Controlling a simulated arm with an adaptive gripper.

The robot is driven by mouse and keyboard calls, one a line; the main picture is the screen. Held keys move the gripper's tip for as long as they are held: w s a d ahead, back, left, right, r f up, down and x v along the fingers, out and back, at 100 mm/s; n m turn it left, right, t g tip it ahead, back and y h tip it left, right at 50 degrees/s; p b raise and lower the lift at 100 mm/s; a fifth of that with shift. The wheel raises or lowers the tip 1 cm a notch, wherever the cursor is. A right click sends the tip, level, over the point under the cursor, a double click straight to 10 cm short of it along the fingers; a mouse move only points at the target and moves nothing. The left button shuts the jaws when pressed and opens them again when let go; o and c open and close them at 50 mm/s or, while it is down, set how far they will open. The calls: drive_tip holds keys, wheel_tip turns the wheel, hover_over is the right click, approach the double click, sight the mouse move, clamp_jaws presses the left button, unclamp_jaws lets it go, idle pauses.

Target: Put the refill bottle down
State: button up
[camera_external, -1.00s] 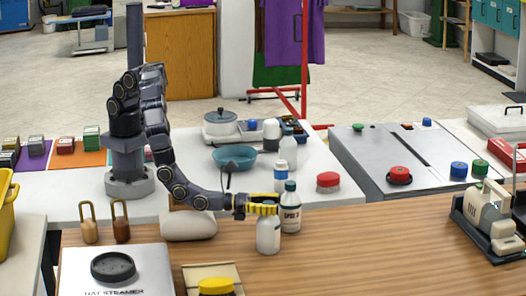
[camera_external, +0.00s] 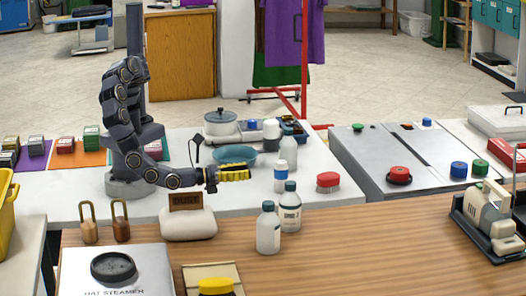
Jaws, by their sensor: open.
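Several bottles stand upright, and I cannot tell for sure which is the refill bottle. A white bottle with a dark cap (camera_external: 268,230) stands on the wooden counter. A similar bottle with a dark label (camera_external: 290,208) stands just behind it to the right. A smaller white bottle with a blue label (camera_external: 280,178) stands behind these on the white table. My gripper (camera_external: 247,173) has yellow fingers. It is open and empty, above the white table, behind and left of the dark-capped bottles and apart from them.
A teal bowl (camera_external: 234,154) sits behind my gripper. A red-topped object (camera_external: 328,181) is at the right. The wooden counter right of the bottles (camera_external: 380,240) is clear.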

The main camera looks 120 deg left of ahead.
drive_tip(key=s+a+r+n+g+y, duration=0.3)
drive_tip(key=s+a+r+n+g, duration=0.15)
drive_tip(key=a+r+n, duration=0.2)
drive_tip(key=s+a+r+n+g+y, duration=0.3)
drive_tip(key=a+r+n+g, duration=0.3)
drive_tip(key=a, duration=0.2)
drive_tip(key=s+a+r+n+g+h, duration=0.1)
drive_tip(key=s+a+n+g+h, duration=0.1)
drive_tip(key=s+a+n+g, duration=0.3)
drive_tip(key=s+r+n+g+h, duration=0.1)
drive_tip(key=s+n+g+h, duration=0.15)
drive_tip(key=s, duration=0.45)
drive_tip(key=s+d+f+n+t+h, duration=0.1)
drive_tip(key=s+d+n+h, duration=0.5)
drive_tip(key=s+d+h, duration=0.7)
drive_tip(key=shift+s+d+f+n+t, duration=0.15)
drive_tip(key=shift+s+d+n+t, duration=0.2)
drive_tip(key=shift+s+d, duration=0.6)
